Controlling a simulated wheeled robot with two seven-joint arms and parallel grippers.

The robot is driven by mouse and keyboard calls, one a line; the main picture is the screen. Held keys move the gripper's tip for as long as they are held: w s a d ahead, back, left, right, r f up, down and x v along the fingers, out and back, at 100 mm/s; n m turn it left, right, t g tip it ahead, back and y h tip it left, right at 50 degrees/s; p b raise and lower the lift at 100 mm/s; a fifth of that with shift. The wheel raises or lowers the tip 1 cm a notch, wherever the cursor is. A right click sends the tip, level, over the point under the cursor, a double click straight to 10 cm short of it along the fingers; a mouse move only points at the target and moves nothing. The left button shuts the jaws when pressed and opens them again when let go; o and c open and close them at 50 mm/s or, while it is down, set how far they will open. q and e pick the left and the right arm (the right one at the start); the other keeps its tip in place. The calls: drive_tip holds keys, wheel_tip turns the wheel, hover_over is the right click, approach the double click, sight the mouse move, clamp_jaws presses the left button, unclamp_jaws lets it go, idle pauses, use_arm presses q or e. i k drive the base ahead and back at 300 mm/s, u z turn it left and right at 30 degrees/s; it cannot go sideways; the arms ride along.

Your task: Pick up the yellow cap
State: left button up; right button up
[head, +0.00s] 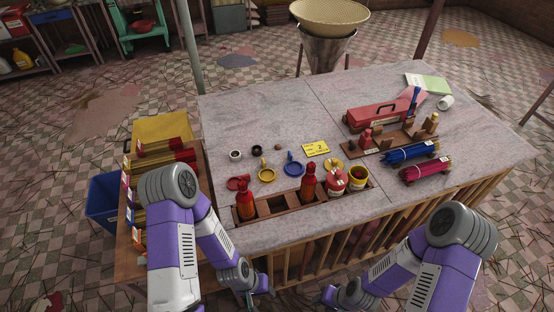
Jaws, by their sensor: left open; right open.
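A yellow cap (266,175), ring-like with a small upright part, lies on the grey tabletop (240,115) behind the wooden rack. It sits between a red cap (238,184) on its left and a blue cap (293,169) on its right. My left gripper (262,288) is low in front of the table, well short of the yellow cap, open and apparently empty. My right gripper (328,296) is also low in front of the table, open and apparently empty.
A yellow card (316,148), a red toolbox (378,116) and blue and red bundles (410,152) lie further right. The back left tabletop is clear.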

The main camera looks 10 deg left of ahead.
sight(331, 163)
drive_tip(key=u, duration=0.5)
drive_tip(key=k, duration=0.65)
drive_tip(key=z, duration=0.65)
drive_tip(key=i, duration=0.45)
drive_tip(key=u, duration=4.4)
drive_tip(key=k, duration=2.65)
drive_tip(key=z, duration=1.05)
